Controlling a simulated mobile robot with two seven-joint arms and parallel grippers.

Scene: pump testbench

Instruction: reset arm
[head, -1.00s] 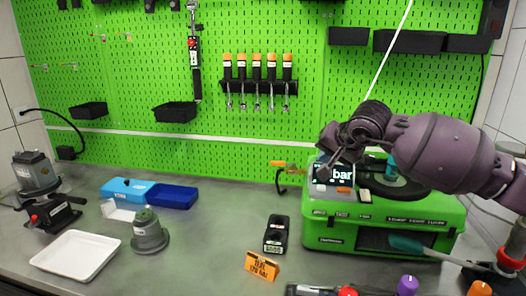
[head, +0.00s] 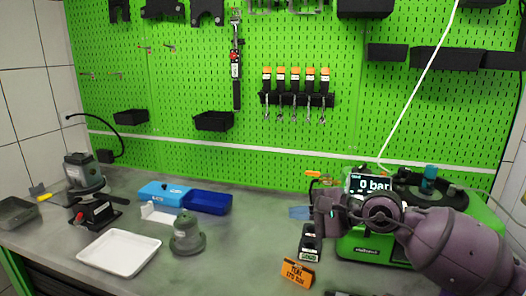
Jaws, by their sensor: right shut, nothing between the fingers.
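My right arm, dark purple, comes in from the right edge of the head view. Its gripper (head: 304,212) points left, in front of the green pump testbench (head: 370,248). The jaws are shut with nothing held. The gripper is above and just behind a small black stand (head: 311,240); I cannot tell whether they touch. The arm hides much of the testbench's front and right side. The testbench display (head: 371,184) reads 0 bar. My left gripper is not in view.
An orange label sign (head: 298,272) stands in front of the black stand. Blue bins (head: 208,202), a grey round-based device (head: 187,235) and a white tray (head: 118,253) lie to the left. A green pegboard (head: 300,130) with tools rises behind. The worktop's middle is clear.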

